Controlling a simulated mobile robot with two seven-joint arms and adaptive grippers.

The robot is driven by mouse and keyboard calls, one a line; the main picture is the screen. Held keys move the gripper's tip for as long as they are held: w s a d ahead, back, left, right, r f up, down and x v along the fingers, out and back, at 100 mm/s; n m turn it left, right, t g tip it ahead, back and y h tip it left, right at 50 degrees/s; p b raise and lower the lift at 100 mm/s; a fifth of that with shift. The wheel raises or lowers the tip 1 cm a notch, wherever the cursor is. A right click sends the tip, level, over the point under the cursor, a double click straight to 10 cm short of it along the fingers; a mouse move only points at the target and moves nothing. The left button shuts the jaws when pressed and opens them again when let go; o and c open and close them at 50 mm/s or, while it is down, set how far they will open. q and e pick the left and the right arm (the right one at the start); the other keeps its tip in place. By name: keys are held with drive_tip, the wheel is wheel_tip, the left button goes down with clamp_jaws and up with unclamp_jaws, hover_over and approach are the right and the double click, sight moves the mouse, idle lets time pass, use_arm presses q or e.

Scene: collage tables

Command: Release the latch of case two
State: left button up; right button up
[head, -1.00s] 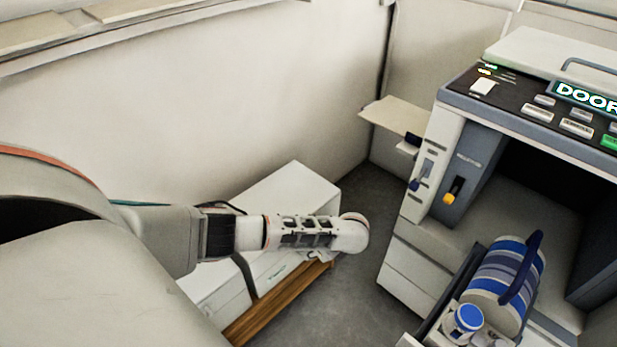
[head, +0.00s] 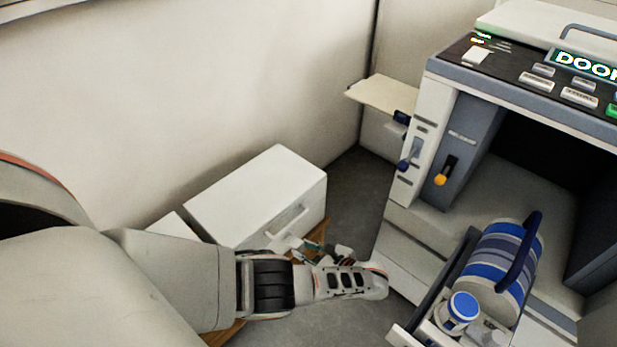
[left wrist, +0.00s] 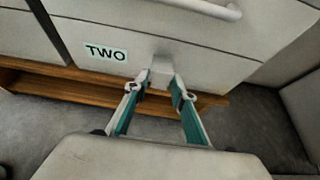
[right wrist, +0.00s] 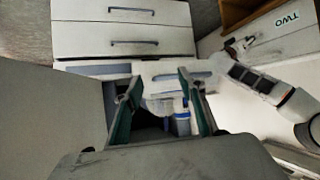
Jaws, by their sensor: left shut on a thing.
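Case two (head: 262,190) is a white box on a wooden stand. Its front carries a "TWO" label (left wrist: 105,54) in the left wrist view, with a small pale latch (left wrist: 162,70) to the label's right. My left gripper (left wrist: 163,88) is shut on the latch, one finger on each side of it. In the head view my left gripper (head: 290,245) is at the case's front, partly hidden by my wrist. My right gripper (right wrist: 160,88) has its fingers apart, with nothing visibly held; it is out of the head view.
A large copier (head: 440,90) stands at the right. A pulled-out drawer (head: 406,337) holds a blue-striped drum (head: 500,262) and a blue-capped bottle (head: 463,306). A pale side tray (head: 383,94) sticks out from the copier. Grey floor (head: 350,200) lies between copier and case.

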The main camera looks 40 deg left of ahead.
use_arm(q)
drive_tip(key=shift+s+f, duration=0.2)
drive_tip(key=shift+f, duration=0.15)
use_arm(e)
drive_tip(key=shift+a, duration=0.25)
drive_tip(key=shift+r, duration=0.2)
use_arm(q)
drive_tip(key=o, duration=1)
drive_tip(key=shift+c, duration=0.2)
drive_tip(key=shift+w+r, duration=0.1)
use_arm(e)
drive_tip(key=shift+w, duration=0.1)
use_arm(q)
drive_tip(key=shift+r, duration=0.1)
drive_tip(key=shift+d+r, duration=0.1)
drive_tip(key=shift+r, duration=1.15)
wheel_tip(320, 180, up, 7)
drive_tip(key=shift+r, duration=0.15)
